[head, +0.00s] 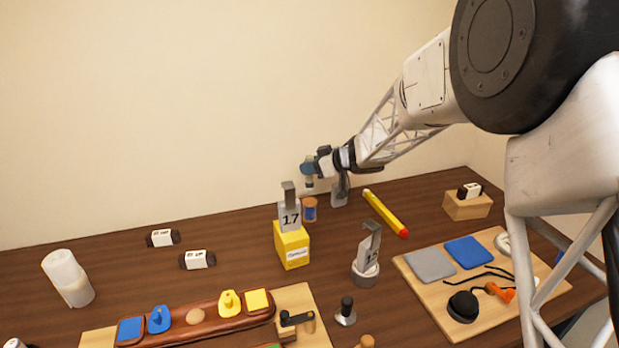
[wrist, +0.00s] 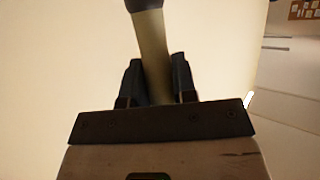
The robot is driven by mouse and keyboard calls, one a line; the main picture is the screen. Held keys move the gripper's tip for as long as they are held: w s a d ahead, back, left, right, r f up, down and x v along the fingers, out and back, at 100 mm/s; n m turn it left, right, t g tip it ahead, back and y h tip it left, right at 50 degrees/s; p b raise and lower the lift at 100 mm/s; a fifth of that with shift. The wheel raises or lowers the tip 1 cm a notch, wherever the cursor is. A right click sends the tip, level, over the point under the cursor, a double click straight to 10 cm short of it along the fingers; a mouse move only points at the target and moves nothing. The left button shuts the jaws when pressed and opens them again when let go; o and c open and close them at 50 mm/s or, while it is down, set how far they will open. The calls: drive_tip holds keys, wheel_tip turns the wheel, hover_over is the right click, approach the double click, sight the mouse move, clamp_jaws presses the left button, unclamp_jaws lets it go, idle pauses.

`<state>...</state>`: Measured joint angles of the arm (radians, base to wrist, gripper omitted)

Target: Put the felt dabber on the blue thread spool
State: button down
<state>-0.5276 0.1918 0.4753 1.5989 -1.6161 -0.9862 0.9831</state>
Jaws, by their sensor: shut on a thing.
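My gripper (head: 313,166) is in the head view, above the table near the back wall. It is shut on the felt dabber (wrist: 152,50), which shows in the wrist view as a tan rod with a dark end, slightly tilted between the two dark fingers. In the head view the dabber (head: 309,182) is small and partly hidden by the fingers. The blue thread spool (head: 310,211), blue with tan-orange ends, stands upright on the table below my gripper. A gap shows between the dabber and the spool.
A yellow block (head: 291,250) with a grey "1.7" piece stands close in front-left of the spool. A grey bracket (head: 340,190) stands just right of it. A yellow-red crayon (head: 385,213) lies further right. Open table lies left of the spool.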

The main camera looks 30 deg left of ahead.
sight(309, 182)
drive_tip(key=shift+f, duration=1.85)
drive_tip(key=shift+f, duration=0.2)
drive_tip(key=c, duration=0.9)
unclamp_jaws()
drive_tip(key=shift+r, duration=0.2)
drive_tip(key=v, duration=1.2)
drive_tip(key=shift+s, duration=0.1)
drive_tip(key=shift+r, duration=0.1)
